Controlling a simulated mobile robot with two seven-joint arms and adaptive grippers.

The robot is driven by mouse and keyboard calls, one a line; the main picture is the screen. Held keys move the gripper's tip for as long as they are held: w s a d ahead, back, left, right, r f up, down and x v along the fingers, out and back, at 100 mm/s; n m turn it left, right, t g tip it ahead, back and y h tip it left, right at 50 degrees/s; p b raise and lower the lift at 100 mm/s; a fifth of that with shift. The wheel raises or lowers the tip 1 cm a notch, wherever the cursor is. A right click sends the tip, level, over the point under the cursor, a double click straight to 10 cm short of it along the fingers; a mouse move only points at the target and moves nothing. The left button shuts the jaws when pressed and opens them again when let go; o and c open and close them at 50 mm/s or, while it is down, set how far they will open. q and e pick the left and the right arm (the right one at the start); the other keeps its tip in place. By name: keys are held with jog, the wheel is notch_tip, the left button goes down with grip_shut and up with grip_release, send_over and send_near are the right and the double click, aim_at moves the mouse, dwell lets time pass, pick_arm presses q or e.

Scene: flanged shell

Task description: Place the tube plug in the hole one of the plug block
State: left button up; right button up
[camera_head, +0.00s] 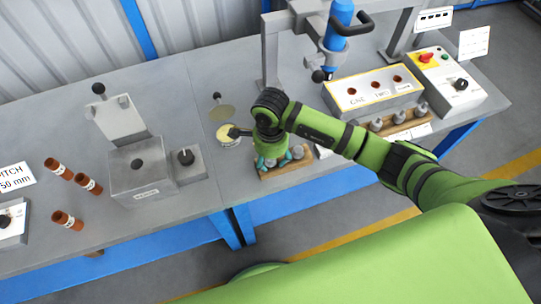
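A pale block (372,90) with three dark holes in its top and a yellow front edge stands at the right of the bench; it looks like the plug block. The leftmost hole (351,91) looks empty. Several grey plug-like pieces (393,121) sit on a wooden rack in front of it. My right gripper (268,162) points down over a second wooden rack (287,168) with grey pieces in it. The gripper hides part of that rack. I cannot tell whether its fingers are around a piece. My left gripper is out of view.
A grey fixture (140,170) with a raised plate and three brown tubes (67,220) stand at the left. A round yellow-topped item (229,134) is beside my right gripper.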

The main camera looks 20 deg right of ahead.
notch_tip(320, 180, up, 12)
jog(key=b, duration=0.3)
jog(key=shift+w+r, duration=0.2)
